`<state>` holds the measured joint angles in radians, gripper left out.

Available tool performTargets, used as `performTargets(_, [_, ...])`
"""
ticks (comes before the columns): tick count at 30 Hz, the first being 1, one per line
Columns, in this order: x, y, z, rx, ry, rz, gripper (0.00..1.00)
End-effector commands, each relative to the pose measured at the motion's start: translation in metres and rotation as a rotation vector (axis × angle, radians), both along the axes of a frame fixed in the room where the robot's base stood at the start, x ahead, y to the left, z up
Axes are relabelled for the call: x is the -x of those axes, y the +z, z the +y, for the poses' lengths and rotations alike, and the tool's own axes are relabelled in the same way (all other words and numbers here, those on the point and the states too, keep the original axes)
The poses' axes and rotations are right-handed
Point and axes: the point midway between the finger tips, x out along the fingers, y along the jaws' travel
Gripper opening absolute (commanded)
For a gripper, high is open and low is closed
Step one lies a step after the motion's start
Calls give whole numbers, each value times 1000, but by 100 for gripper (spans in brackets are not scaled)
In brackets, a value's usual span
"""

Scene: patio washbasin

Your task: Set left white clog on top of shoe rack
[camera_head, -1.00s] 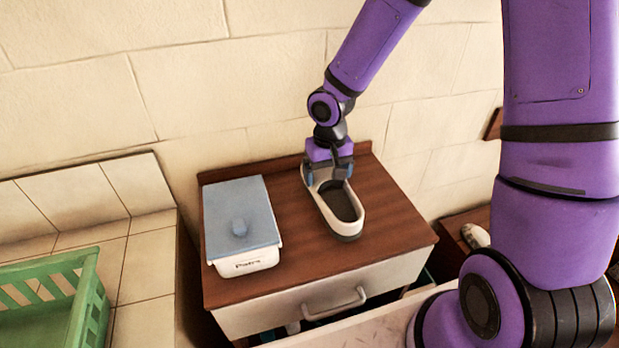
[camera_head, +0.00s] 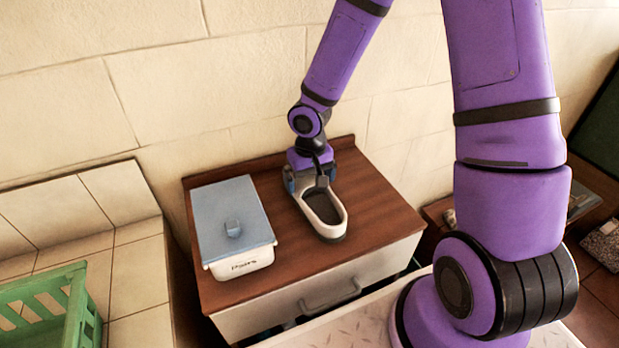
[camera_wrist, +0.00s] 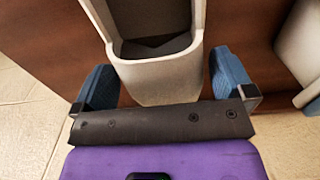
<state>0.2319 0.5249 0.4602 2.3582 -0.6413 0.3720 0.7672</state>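A white clog (camera_head: 322,208) with a dark inside and grey sole lies on the brown wooden top of a cabinet (camera_head: 375,207) with a pale drawer. I cannot tell whether this cabinet is the shoe rack. My gripper (camera_head: 308,184) is at the clog's far end, with one blue-padded finger on each side. In the wrist view, the clog's end (camera_wrist: 158,78) sits between the two spread fingers of my gripper (camera_wrist: 165,86). A gap shows beside the clog at the right finger; contact at the left finger is unclear.
A white box with a blue lid (camera_head: 230,225) stands left of the clog. A green crate (camera_head: 75,310) sits on the tiled ledge (camera_head: 140,275) further left. A pale wall (camera_head: 150,80) rises close behind. The cabinet top right of the clog is clear.

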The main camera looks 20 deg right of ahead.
Motion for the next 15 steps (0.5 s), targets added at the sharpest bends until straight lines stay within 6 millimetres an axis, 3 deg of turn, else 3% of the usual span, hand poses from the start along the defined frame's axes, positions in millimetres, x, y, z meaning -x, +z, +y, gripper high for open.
performTargets(7, [-1, 13, -1, 1, -2, -3, 100])
performTargets(15, [-1, 61, -1, 1, -3, -4, 100])
